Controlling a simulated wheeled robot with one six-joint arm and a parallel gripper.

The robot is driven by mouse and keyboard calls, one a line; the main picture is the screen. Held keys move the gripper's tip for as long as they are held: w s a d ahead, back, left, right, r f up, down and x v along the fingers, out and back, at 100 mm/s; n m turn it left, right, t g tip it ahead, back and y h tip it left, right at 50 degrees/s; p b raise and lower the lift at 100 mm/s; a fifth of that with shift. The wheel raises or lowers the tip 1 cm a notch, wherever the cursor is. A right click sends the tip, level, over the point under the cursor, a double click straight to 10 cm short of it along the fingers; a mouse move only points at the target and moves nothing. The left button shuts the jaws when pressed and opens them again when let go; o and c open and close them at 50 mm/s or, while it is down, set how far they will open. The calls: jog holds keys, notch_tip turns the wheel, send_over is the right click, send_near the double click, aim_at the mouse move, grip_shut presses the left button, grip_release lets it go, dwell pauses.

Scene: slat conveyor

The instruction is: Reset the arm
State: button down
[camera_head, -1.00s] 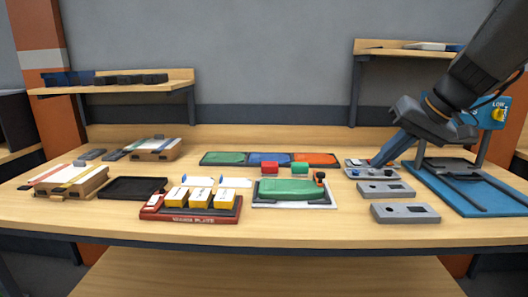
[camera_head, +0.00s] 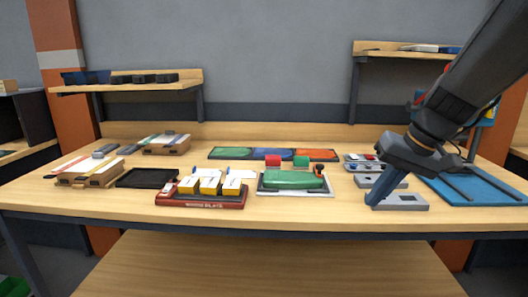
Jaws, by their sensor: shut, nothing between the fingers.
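My gripper (camera_head: 376,203) reaches down from the upper right with its blue fingers closed together and nothing held. Its tip is over the left part of the front grey block (camera_head: 408,203), and I cannot tell whether it touches. A second grey block (camera_head: 369,181) lies behind it, partly hidden by the fingers. Behind that is a grey panel (camera_head: 356,166) with a red and a blue button, partly covered by my gripper's body.
A blue stand (camera_head: 478,189) is at the right. A red plate (camera_head: 200,200) with yellow-and-white blocks, a green piece on a white-edged base (camera_head: 292,180), a black tray (camera_head: 148,178) and cardboard boxes (camera_head: 90,172) fill the middle and left. Shelves (camera_head: 130,86) hang behind.

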jog(key=s+a+f+n+g+h+p, duration=0.1)
jog(key=s+a+f+g+h, duration=0.2)
jog(key=s+f, duration=1.1)
jog(key=a, duration=0.3)
jog(key=shift+s+a+h, duration=0.15)
jog(key=shift+s+h, duration=0.1)
jog(key=shift+h, duration=0.05)
